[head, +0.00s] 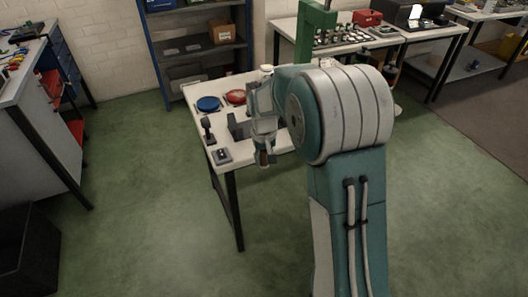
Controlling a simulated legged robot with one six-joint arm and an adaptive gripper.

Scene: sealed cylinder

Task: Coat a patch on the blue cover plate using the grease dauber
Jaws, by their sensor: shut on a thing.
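The blue cover plate (208,104) is a round blue disc lying flat near the back left of the white table. My gripper (264,154) points down near the table's front edge, to the right of and nearer than the blue plate, and clearly apart from it. It is shut on a small dark, brownish thing that appears to be the grease dauber (264,159). The fingers hide most of it, and its tip is too small to make out. I cannot tell whether the plate carries any grease.
The white table (196,119) also bears a red round thing (236,97), a grey block (238,126), an upright black tool (208,130) and a small grey box (222,156). My arm hides the table's right part. Open green floor lies left and in front.

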